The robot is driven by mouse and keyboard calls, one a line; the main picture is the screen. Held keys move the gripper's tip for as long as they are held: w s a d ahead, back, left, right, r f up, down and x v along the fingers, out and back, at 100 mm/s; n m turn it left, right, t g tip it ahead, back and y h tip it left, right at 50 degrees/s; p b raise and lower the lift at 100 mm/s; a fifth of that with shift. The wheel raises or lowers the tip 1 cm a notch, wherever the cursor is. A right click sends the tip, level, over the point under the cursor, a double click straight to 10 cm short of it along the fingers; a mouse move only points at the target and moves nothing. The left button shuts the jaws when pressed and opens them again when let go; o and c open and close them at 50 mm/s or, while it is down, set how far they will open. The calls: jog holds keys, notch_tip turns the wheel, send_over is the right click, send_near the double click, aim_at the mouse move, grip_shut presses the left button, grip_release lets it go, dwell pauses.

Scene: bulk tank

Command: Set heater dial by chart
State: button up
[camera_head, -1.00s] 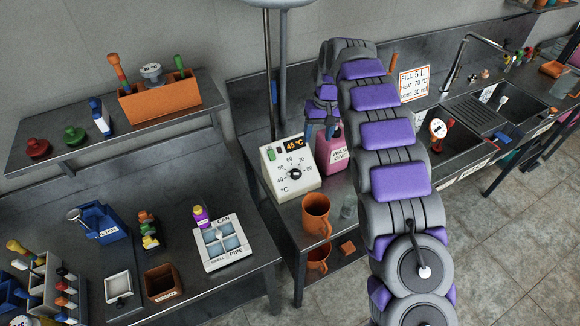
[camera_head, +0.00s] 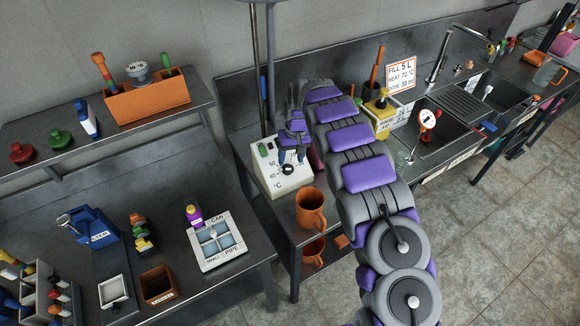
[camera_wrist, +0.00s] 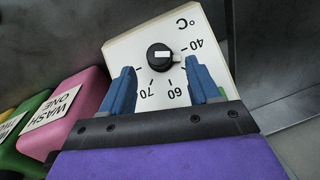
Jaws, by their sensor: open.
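The heater box (camera_head: 266,181) is white with a round black dial (camera_head: 288,170) on its sloped face. In the wrist view the box face (camera_wrist: 122,52) appears upside down, with numbers 40, 60 and 70 readable around the black dial knob (camera_wrist: 159,57). My gripper (camera_head: 291,156) is over the box, in front of the dial. In the wrist view its blue fingers (camera_wrist: 157,80) are open on either side of the knob, with a gap to it. The chart (camera_head: 401,73) on the back wall reads FILL 5 L, HEAT 70 °C, DOSE 30 ml. My arm hides the temperature display.
A pink WASH ONE jug (camera_wrist: 67,108) stands beside the box, with a green jug (camera_wrist: 24,125) beyond it. An orange mug (camera_head: 310,210) stands in front of the box. A yellow jug (camera_head: 383,112) and a sink (camera_head: 440,130) are to the right.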

aim_at(289, 168)
jog(key=f, duration=0.4)
jog(key=shift+s+a, duration=0.1)
jog(key=shift+a, duration=0.3)
jog(key=shift+d+f, duration=0.35)
jog(key=shift+d, duration=0.05)
jog(key=shift+a, duration=0.4)
jog(key=c, duration=0.4)
jog(key=shift+s+d, duration=0.1)
jog(key=shift+d, duration=0.05)
jog(key=c, duration=0.6)
